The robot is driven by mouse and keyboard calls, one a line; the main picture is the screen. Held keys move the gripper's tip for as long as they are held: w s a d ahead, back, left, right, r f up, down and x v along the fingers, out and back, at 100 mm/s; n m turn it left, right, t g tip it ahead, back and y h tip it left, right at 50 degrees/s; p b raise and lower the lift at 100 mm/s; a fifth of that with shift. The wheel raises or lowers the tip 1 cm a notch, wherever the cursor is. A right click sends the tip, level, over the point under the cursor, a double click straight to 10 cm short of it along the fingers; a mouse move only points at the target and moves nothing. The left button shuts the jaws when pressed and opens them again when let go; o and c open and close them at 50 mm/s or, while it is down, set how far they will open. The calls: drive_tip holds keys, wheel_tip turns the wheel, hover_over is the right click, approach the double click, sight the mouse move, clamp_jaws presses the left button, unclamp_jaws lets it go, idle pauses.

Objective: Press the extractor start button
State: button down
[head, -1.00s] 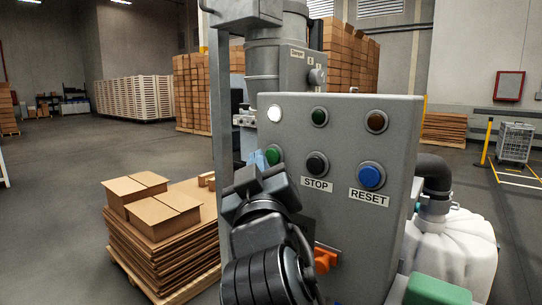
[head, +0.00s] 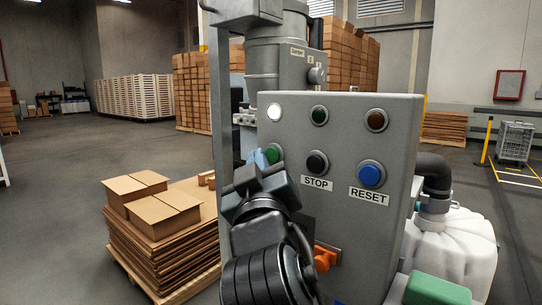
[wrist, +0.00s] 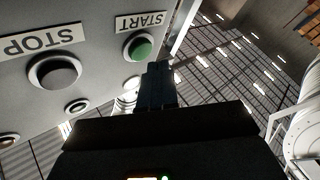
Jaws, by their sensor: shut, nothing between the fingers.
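The green start button (head: 273,153) is on the left of the grey panel's (head: 330,230) middle row, partly hidden by my gripper (head: 259,160). In the wrist view, the green start button (wrist: 138,47) sits in a pale ring under an upside-down START label (wrist: 141,22). My gripper's dark fingers (wrist: 157,73) are shut and empty. Their tips appear just below and right of the button in that picture. A small gap shows between them and the button, and I cannot tell the depth.
The black STOP button (head: 317,163) and blue RESET button (head: 371,175) are to the right of START. A white lit lamp (head: 274,112) is above it. An orange-handled switch (head: 325,257) is lower on the panel. Stacked cardboard (head: 165,235) stands at left.

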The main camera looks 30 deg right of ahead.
drive_tip(key=shift+d, duration=0.1)
idle(0.7)
drive_tip(key=shift+w+d, duration=0.15)
drive_tip(key=shift+d, duration=0.15)
drive_tip(key=shift+w+d, duration=0.1)
drive_tip(key=shift+d, duration=0.35)
idle(0.7)
drive_tip(key=shift+a, duration=0.2)
drive_tip(key=shift+s+a+b, duration=0.25)
drive_tip(key=shift+a+b, duration=0.1)
drive_tip(key=shift+a, duration=0.25)
drive_tip(key=shift+s+a+b, duration=0.25)
drive_tip(key=shift+a+b, duration=0.2)
drive_tip(key=shift+a, duration=0.35)
drive_tip(key=shift+s+a+b, duration=0.3)
drive_tip(key=shift+a+b, duration=0.1)
drive_tip(key=shift+a, duration=0.4)
drive_tip(key=shift+s+a+b, duration=0.25)
drive_tip(key=shift+a+b, duration=0.2)
drive_tip(key=shift+a, duration=0.35)
